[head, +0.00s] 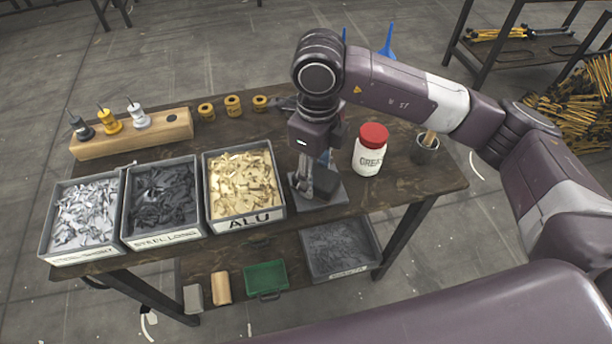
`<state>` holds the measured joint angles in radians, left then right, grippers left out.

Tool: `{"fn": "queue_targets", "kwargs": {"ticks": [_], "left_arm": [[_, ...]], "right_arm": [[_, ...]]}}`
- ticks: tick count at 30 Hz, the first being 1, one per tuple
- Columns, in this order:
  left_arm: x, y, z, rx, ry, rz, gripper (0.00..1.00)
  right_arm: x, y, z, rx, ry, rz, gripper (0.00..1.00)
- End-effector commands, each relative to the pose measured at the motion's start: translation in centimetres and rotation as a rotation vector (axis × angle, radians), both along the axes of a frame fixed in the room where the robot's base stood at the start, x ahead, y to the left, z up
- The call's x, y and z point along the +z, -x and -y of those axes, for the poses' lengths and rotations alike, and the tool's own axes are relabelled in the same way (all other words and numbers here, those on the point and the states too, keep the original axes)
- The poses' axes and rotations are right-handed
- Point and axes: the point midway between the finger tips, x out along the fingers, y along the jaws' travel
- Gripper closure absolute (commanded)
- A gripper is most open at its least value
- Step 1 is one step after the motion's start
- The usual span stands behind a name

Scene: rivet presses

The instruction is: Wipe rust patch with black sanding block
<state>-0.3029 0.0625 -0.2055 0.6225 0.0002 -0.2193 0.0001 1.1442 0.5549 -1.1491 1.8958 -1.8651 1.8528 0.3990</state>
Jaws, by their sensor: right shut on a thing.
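My right gripper (313,172) points down over the table, just right of the bin labelled ALU. It is shut on the black sanding block (326,183), which shows as a dark shape at the fingertips. Beneath it lies a grey metal plate (338,197); I cannot tell whether the block touches it. No rust patch can be made out; the gripper and block cover much of the plate. My left gripper is not in view.
Bins of rivets (246,219) line the front left. A white jar with a red lid (370,152) and a cup with a brush (425,150) stand right of the gripper. A wooden holder (133,136) and yellow spools (233,106) are behind.

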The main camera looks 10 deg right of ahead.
Motion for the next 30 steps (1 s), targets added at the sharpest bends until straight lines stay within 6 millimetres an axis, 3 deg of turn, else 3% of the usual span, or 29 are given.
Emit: {"fn": "queue_targets", "kwargs": {"ticks": [6, 17, 30], "left_arm": [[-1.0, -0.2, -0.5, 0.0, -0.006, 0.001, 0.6], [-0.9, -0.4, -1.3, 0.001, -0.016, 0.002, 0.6], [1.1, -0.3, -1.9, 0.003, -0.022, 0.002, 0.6]], "right_arm": [[-0.3, -0.1, 2.0, -0.003, 0.003, 0.002, 0.89], [-0.1, -0.1, 2.2, -0.003, 0.004, 0.001, 0.89], [3.9, -0.2, 2.2, -0.003, 0.003, 0.002, 0.89]]}}
